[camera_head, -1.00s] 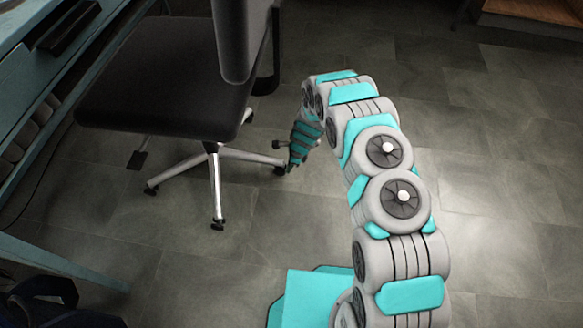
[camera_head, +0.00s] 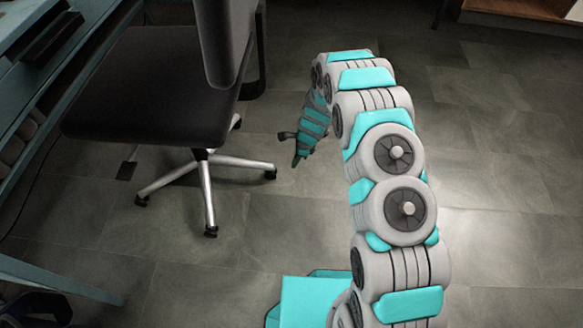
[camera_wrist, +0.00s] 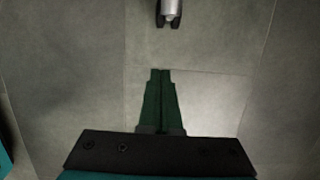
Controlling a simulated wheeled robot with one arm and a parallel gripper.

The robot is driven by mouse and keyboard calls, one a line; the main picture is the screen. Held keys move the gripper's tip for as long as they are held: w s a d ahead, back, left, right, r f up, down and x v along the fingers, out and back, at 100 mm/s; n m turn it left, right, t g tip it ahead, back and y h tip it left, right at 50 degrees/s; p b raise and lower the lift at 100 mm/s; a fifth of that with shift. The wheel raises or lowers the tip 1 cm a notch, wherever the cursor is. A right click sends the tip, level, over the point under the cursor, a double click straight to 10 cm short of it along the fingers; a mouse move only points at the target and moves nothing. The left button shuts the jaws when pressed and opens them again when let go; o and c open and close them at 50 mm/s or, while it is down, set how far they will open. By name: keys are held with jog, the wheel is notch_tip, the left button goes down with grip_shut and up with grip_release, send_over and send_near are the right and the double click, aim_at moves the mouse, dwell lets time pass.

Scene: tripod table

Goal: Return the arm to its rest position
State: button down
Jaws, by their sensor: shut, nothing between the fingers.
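My arm rises from the bottom right of the head view, arches over and bends down to the left. My gripper (camera_head: 297,160) hangs at its end, pointing down over the tiled floor, to the right of the chair's wheeled foot. In the wrist view my gripper (camera_wrist: 160,74) shows as two dark green fingers lying side by side, shut with nothing between them. Bare floor lies beyond the fingertips.
A dark office chair (camera_head: 150,85) on a silver wheeled base (camera_head: 205,185) stands left of my arm. One chair caster (camera_wrist: 168,12) shows at the top of the wrist view. A teal desk (camera_head: 60,275) is along the left edge. Floor (camera_head: 500,180) to the right is clear.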

jog(key=s+d+r+n, duration=0.2)
jog(key=s+r+n, duration=0.15)
jog(key=r, duration=0.65)
jog(key=s+d+r+n+p, duration=0.1)
jog(key=s+d+r+n, duration=0.2)
jog(key=r, duration=0.7)
jog(key=s+d+r+n, duration=0.2)
jog(key=s+r, duration=0.3)
jog(key=r, duration=0.5)
jog(key=s+d+r+n+h, duration=0.1)
jog(key=s+d+r+n, duration=0.2)
jog(key=s, duration=0.7)
jog(key=s+d+r+n+g+h+p, duration=0.1)
jog(key=s+d+r+n, duration=0.2)
jog(key=s+r, duration=0.4)
jog(key=s+d+r+n+p, duration=0.1)
jog(key=s+d+r+n, duration=0.3)
jog(key=s, duration=0.8)
jog(key=shift+s+d+r+g+h, duration=0.2)
jog(key=shift+s+r+g+h, duration=0.15)
jog(key=shift+r, duration=0.35)
